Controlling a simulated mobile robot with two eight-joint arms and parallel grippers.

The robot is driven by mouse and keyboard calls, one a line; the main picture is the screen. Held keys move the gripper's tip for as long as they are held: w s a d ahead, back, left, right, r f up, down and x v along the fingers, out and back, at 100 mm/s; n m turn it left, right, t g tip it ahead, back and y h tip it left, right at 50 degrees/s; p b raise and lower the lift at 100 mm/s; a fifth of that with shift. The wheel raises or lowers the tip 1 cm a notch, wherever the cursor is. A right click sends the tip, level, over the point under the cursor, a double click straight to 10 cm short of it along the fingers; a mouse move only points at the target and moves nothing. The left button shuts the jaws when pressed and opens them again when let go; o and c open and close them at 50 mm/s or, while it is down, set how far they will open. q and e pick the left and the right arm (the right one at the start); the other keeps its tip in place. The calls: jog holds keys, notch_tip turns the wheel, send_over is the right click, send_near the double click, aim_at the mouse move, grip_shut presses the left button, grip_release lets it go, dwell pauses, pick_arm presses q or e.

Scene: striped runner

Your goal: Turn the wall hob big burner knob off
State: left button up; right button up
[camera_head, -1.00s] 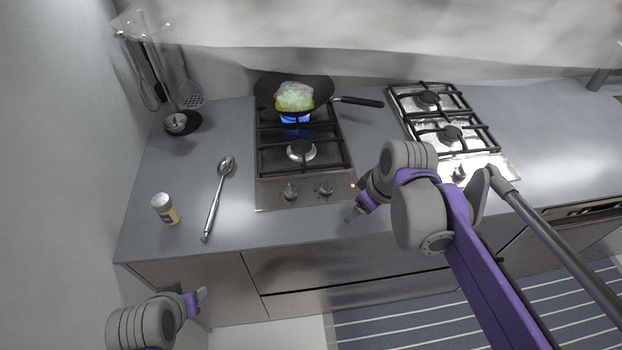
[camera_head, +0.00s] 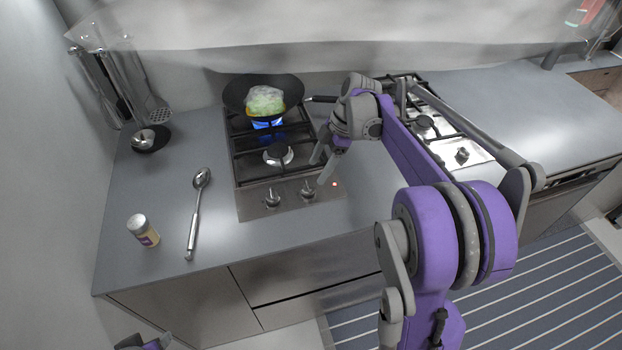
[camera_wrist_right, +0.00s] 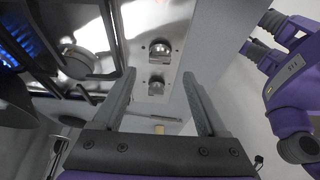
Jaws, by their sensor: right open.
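The wall hob (camera_head: 243,208) has two knobs on its front strip, a left knob (camera_head: 272,200) and a right knob (camera_head: 307,191). A blue flame (camera_head: 268,124) burns at its back burner under a pan; the front burner (camera_head: 278,154) shows no flame. My right gripper (camera_head: 320,168) is open and empty over the hob's right edge, just behind and right of the right knob. In the right wrist view both knobs (camera_wrist_right: 160,48) (camera_wrist_right: 157,85) appear between the open fingers (camera_wrist_right: 158,76), apart from them. My left gripper (camera_head: 152,342) is mostly cut off at the bottom left.
A dark pan (camera_head: 235,97) with green food (camera_head: 265,101) sits on the back burner. A spoon (camera_head: 194,220) and a small jar (camera_head: 143,230) lie left of the hob. A second hob (camera_head: 470,155) stands to the right.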

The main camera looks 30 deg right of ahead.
aim_at(309, 184)
jog(key=x, duration=0.5)
jog(key=shift+w+f, duration=0.1)
